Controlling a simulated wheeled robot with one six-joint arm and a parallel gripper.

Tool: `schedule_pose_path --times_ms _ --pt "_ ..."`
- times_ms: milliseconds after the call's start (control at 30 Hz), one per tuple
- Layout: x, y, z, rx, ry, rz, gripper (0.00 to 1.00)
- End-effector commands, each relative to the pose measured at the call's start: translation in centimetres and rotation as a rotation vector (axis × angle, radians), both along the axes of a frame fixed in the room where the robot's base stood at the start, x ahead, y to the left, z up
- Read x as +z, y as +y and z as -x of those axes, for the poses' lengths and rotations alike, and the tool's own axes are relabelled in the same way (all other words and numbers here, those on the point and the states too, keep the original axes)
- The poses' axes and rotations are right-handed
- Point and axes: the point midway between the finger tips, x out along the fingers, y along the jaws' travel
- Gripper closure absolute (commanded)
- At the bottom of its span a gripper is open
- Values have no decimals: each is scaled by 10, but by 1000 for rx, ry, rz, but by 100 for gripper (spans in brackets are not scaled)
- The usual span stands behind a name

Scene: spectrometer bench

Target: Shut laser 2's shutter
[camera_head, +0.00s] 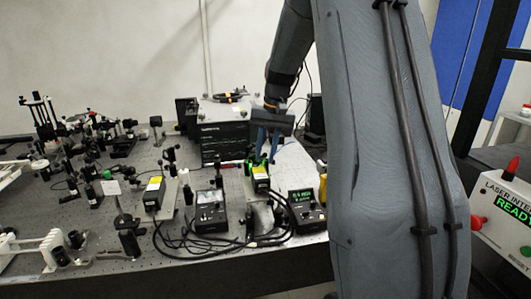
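Two small black laser boxes with yellow labels stand on the optical bench (75,212). The left laser box (153,193) has a controller with a dim display (211,211) to its right. The right laser box (260,178) has a controller with a lit green display (304,207) to its right. I cannot read which box is laser 2, and the shutters are too small to make out. My gripper (266,157) points down just above and behind the right laser box. Its two blue fingers are apart with nothing seen between them.
A black instrument rack (224,143) stands behind the lasers. Loose black cables (190,245) lie in front of them. Many optics mounts crowd the left of the bench. A laser interlock box (508,205) with a green READY display stands at the right.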

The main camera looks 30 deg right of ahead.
Motion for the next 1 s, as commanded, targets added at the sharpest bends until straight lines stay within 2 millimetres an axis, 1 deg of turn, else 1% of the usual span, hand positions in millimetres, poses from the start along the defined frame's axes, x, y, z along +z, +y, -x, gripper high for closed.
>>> schedule_pose_path --times_ms 100,233,267,467,767,1000 --pt "0 0 0 0 0 0 76" --pt "0 0 0 1 0 0 98" --pt "0 0 0 0 0 0 100" --pt "1 2 0 5 8 21 100" --pt "2 11 -3 4 49 165 100" --pt "1 11 -3 1 53 182 100"
